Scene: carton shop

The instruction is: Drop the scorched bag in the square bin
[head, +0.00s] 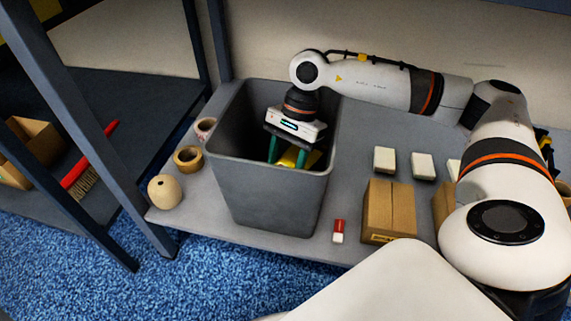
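The square grey bin (268,197) stands on the shelf left of centre. My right arm comes in from the right and reaches down into it. My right gripper (287,161) is inside the bin, its green fingers spread apart. A yellow thing (289,157), perhaps the bag, shows low in the bin between and behind the fingers. It is partly hidden by the right finger, and I cannot make out scorch marks on it. A gap shows between the left finger and it. My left gripper is not in view.
Tape rolls (188,158) and a tan round object (164,191) lie left of the bin. A carton (389,211), a red-and-white small item (338,231) and white blocks (385,160) lie right of it. Grey shelf posts (80,110) stand at left.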

